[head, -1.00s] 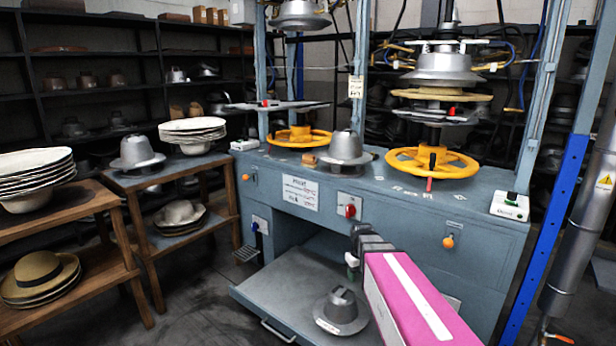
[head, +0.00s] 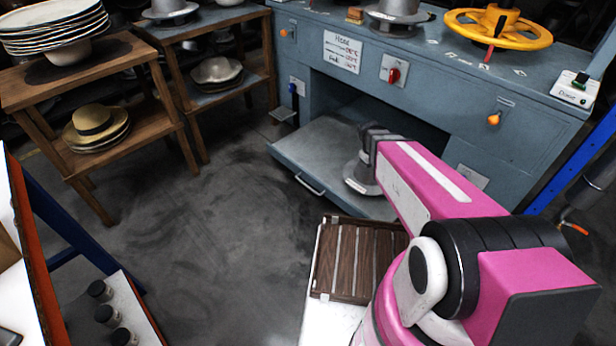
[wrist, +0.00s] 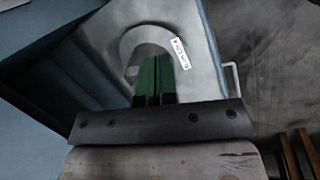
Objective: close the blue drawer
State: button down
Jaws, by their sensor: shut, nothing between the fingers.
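The blue drawer (head: 325,150) stands pulled out, low in the blue press cabinet. Its metal handle (head: 310,186) is on the front; the handle also shows at the right in the wrist view (wrist: 234,78). A grey metal hat form (head: 357,182) with a white label sits in the drawer. My arm reaches over the drawer's right part and hides some of it. In the wrist view my gripper (wrist: 154,60) has its green fingers together, empty, pointing toward the hat form (wrist: 137,42). I cannot tell whether they touch it.
A wooden slatted board (head: 352,262) lies in front of the drawer, below my arm. Wooden stands with hats (head: 98,120) are at the left. A white-topped table edge (head: 30,245) is at the lower left. The floor (head: 225,220) left of the drawer is clear.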

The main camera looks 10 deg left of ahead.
jog(key=w+a+f+n+t+h, duration=0.2)
jog(key=w+a+f+n, duration=0.4)
jog(key=a, duration=0.3)
jog(key=n+t+h, duration=0.1)
jog(key=n+t, duration=0.6)
jog(key=n, duration=0.9)
send_near(311, 178)
jog(key=x, duration=0.6)
jog(key=shift+a+f, duration=0.2)
jog(key=shift+f, duration=0.15)
jog(key=shift+w+d, duration=0.3)
jog(key=shift+w, duration=0.1)
jog(key=w+d, duration=0.7)
jog(key=w, duration=0.3)
jog(key=w+d, duration=0.7)
jog(key=w, duration=0.3)
jog(key=w+d, duration=0.8)
jog(key=w, duration=0.2)
jog(key=shift+w, duration=0.25)
jog(key=shift+w+d, duration=0.4)
jog(key=shift+w, duration=0.1)
